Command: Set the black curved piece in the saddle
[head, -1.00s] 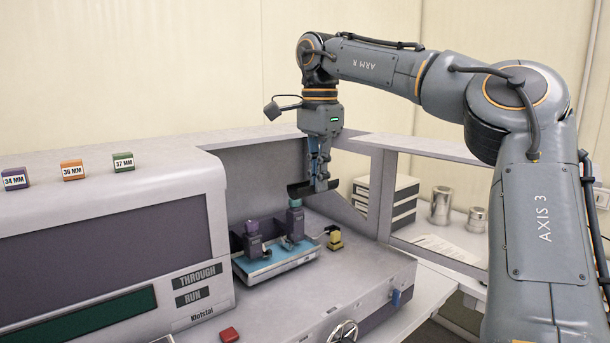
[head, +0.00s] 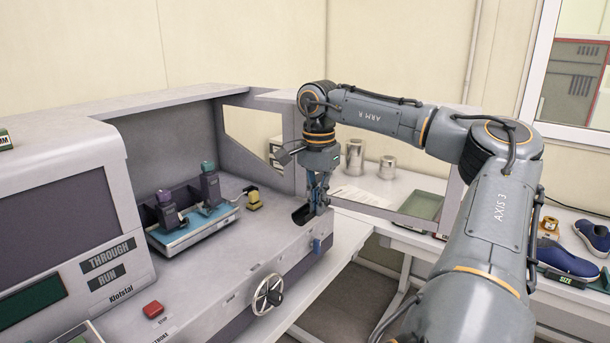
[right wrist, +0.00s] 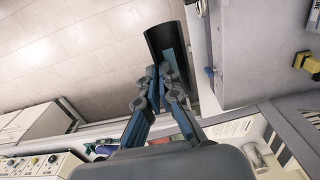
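The black curved piece (head: 301,215) is a short trough-like shell in my right gripper (head: 318,205), at the right end of the machine bench. In the right wrist view the fingers (right wrist: 166,82) are closed on the near part of the black curved piece (right wrist: 163,38), its hollow side showing. There it lies over the floor, beside the bench edge. I cannot clearly pick out the saddle; a blue fixture plate (head: 190,236) with two dark clamps stands in the machine's bay, left of the gripper. My left gripper is not in view.
A yellow-and-black part (head: 254,201) stands beside the fixture. A blue lever (head: 317,246) and a handwheel (head: 268,294) are on the machine's front. A grey frame with a window (head: 255,140) rises behind. Metal cylinders (head: 355,158) and blue shoes (head: 568,259) are on tables beyond.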

